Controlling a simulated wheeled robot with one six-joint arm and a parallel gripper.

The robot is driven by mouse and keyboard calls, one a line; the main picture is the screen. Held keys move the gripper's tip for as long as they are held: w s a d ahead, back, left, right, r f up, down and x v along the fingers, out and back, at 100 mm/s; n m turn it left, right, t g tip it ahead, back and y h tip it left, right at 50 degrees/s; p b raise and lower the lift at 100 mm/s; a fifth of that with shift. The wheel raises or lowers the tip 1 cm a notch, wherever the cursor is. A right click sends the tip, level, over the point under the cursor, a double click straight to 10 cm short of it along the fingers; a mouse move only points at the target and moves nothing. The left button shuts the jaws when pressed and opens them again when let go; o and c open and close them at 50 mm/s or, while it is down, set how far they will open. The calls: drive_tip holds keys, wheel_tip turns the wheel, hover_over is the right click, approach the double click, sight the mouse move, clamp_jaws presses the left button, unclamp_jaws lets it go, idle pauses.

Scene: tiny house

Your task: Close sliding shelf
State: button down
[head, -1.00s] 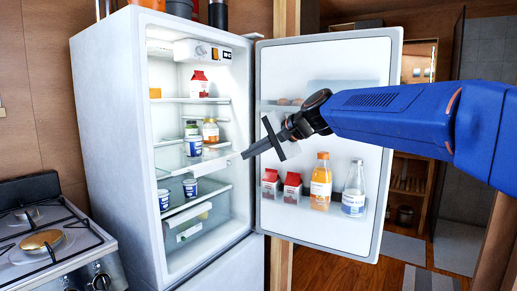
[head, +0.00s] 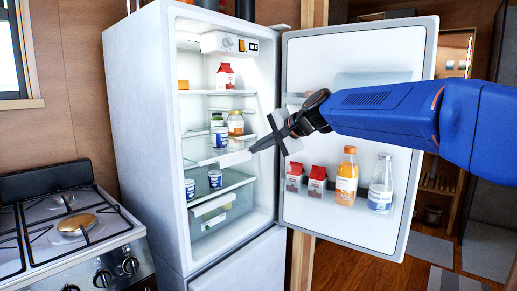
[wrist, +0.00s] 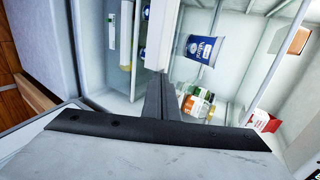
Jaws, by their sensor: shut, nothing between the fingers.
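The sliding shelf (head: 202,162) is a glass shelf with a pale front edge at mid-height inside the open fridge (head: 150,130). Its front edge sits forward of the shelf above it. In the wrist view the shut fingers (wrist: 163,95) point into the fridge beside the cup.
The open fridge door (head: 345,215) stands to the right, behind my arm, with cartons (head: 317,181), a juice bottle (head: 346,177) and a milk bottle (head: 381,184) in its rack. Two more cups (head: 215,178) stand on the shelf below. A stove (head: 75,230) is at the left.

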sight(207, 146)
drive_tip(key=shift+a, duration=0.1)
drive_tip(key=w+a, duration=0.3)
drive_tip(key=a, duration=0.1)
drive_tip(key=w+a, duration=0.3)
drive_tip(key=a, duration=0.1)
drive_tip(key=w+a, duration=0.4)
drive_tip(key=shift+a, duration=0.25)
drive_tip(key=shift+w+a, duration=0.2)
drive_tip(key=shift+a, duration=0.15)
drive_tip(key=shift+w+r, duration=0.1)
